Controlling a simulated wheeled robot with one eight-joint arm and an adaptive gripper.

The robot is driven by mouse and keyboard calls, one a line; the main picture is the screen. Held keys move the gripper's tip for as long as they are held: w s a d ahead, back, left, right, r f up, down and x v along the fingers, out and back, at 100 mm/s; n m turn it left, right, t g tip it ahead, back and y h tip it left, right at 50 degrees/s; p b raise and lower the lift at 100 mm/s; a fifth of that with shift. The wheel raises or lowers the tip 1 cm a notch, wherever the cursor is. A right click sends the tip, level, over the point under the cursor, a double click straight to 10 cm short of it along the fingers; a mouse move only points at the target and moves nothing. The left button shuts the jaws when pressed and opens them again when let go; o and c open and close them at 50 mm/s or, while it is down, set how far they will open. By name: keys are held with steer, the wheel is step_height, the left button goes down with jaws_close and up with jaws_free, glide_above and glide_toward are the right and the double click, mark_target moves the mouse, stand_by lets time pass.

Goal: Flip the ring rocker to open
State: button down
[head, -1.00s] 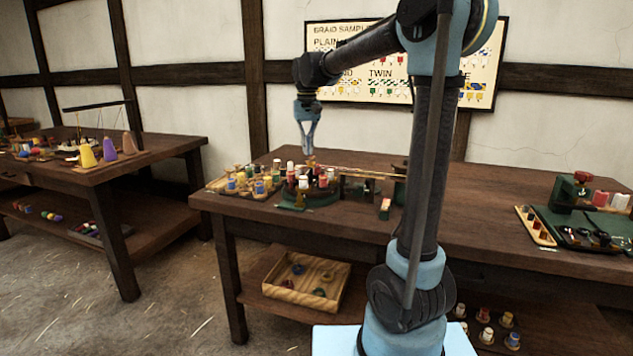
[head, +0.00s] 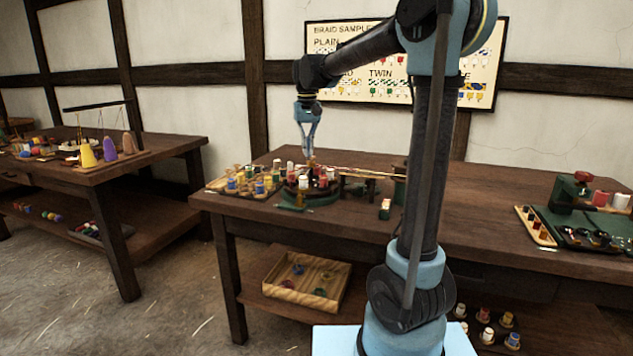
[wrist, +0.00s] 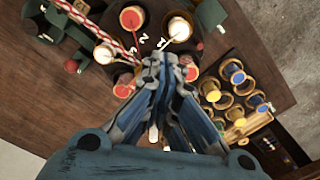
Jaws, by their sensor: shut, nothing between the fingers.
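The round braiding ring (head: 318,199) stands on the middle table in the head view, crowded with upright red and white bobbins. I cannot pick out the ring rocker for certain among its parts. My gripper (head: 309,153) points down just above the ring, with its fingers together and empty. In the wrist view, my gripper (wrist: 170,62) is over the ring's near edge, with bobbins (wrist: 131,18) and dark plates with white marks beyond it. My fingers hide part of the ring there. I cannot tell whether the fingertips touch anything.
A tan tray of spools (head: 243,183) sits left of the ring and also shows in the wrist view (wrist: 240,92). A red-and-white braid (wrist: 97,27) runs off the ring. The table's middle right is mostly clear.

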steer(key=shift+f, duration=1)
stand_by(0.4)
step_height(320, 180, up, 8)
stand_by(1.1)
steer(key=s+d+f+m+t, duration=0.1)
steer(key=s+d+f, duration=0.75)
steer(key=s, duration=0.35)
steer(key=s+d+f+t, duration=0.1)
steer(key=s+d+f, duration=0.7)
steer(key=s+d, duration=0.25)
steer(key=s+d+f, duration=0.3)
steer(key=s+f, duration=0.6)
steer(key=f, duration=0.2)
steer(key=shift+s+f+m, duration=0.15)
steer(key=shift+f+m, duration=0.2)
steer(key=shift+m, duration=0.05)
